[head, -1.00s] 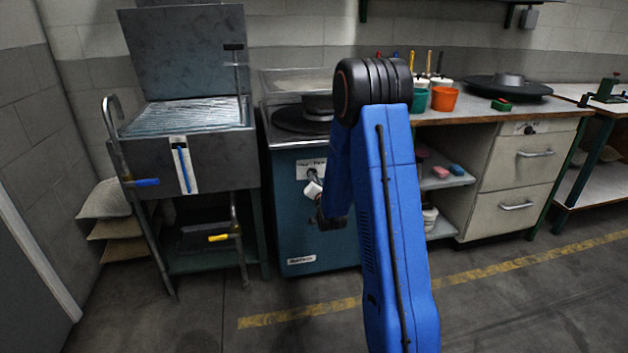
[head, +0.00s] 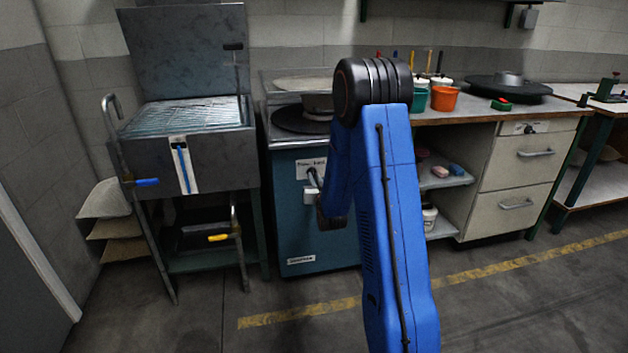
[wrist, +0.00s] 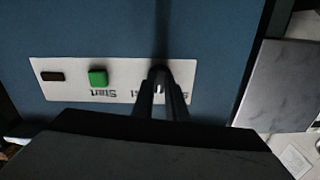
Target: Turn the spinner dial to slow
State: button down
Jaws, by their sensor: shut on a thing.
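The spinner's white control panel (wrist: 65,68) is on the blue cabinet front and appears upside down in the wrist view; the panel also shows in the head view (head: 302,170). My gripper (wrist: 160,76) is shut on the dial (wrist: 159,88) at the panel's right part. The fingers cover most of the dial, and only a small pale bit shows between them. Lettering beside the dial is partly hidden, so its setting cannot be read. In the head view my gripper (head: 313,178) meets the panel, partly hidden by my blue arm.
A green Start button (wrist: 98,77) and a dark switch (wrist: 52,76) sit on the same panel, left of the dial in the wrist view. A drawer bench (head: 515,175) stands right.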

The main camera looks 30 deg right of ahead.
jog(key=n, duration=0.9)
jog(key=shift+n, duration=0.3)
dwell(0.3)
jog(key=c, duration=1.8)
grip_release()
jog(key=shift+o, duration=0.2)
